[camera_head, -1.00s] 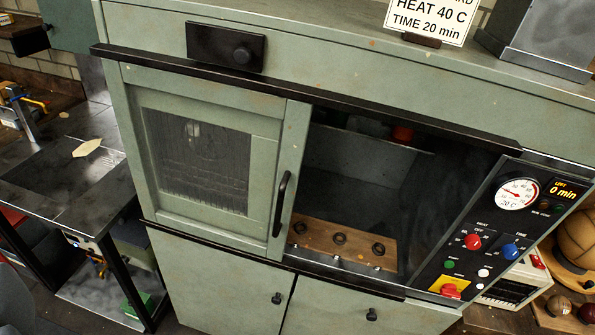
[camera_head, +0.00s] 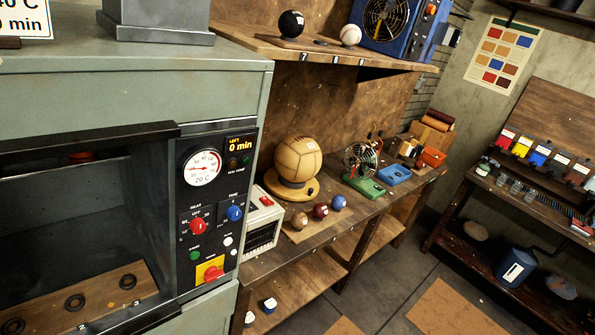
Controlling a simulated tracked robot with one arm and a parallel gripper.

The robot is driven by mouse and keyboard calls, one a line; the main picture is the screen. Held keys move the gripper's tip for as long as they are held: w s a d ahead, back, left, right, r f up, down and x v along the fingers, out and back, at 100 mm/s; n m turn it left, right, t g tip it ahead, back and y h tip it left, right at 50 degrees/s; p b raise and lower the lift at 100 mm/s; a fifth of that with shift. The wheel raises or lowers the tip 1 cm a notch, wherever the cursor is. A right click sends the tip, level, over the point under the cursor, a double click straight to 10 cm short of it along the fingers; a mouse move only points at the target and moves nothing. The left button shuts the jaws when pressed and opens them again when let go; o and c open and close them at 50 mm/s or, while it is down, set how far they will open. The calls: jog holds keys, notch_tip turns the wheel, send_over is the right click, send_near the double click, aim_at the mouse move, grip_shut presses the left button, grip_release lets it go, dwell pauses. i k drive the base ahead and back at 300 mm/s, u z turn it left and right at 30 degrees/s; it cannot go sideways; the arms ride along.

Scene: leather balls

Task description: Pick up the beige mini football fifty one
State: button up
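A large beige panelled ball (camera_head: 298,159) rests on a round wooden stand on the bench, right of the green cabinet. Smaller balls lie in a row in front of it: a brown-tan ball (camera_head: 299,220), a dark red ball (camera_head: 320,211) and a blue ball (camera_head: 338,202). A whitish ball (camera_head: 350,35) and a black ball (camera_head: 291,23) sit on the shelf above. I can read no number fifty one on any ball, so I cannot tell which is the named one. My gripper is not in view.
The green cabinet (camera_head: 130,85) with its dial panel fills the left, its compartment open. A small fan (camera_head: 360,160) and a blue tray (camera_head: 394,174) stand farther along the bench (camera_head: 300,255). A paint rack (camera_head: 540,150) is at the right.

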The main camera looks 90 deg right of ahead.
aim_at(299, 221)
jog(key=z, duration=1.95)
jog(key=k, duration=0.55)
jog(key=z, duration=0.35)
jog(key=i, duration=0.5)
jog(key=u, duration=0.05)
jog(key=k, duration=0.55)
jog(key=u, duration=0.45)
jog(key=i, duration=1.05)
jog(key=z, duration=0.05)
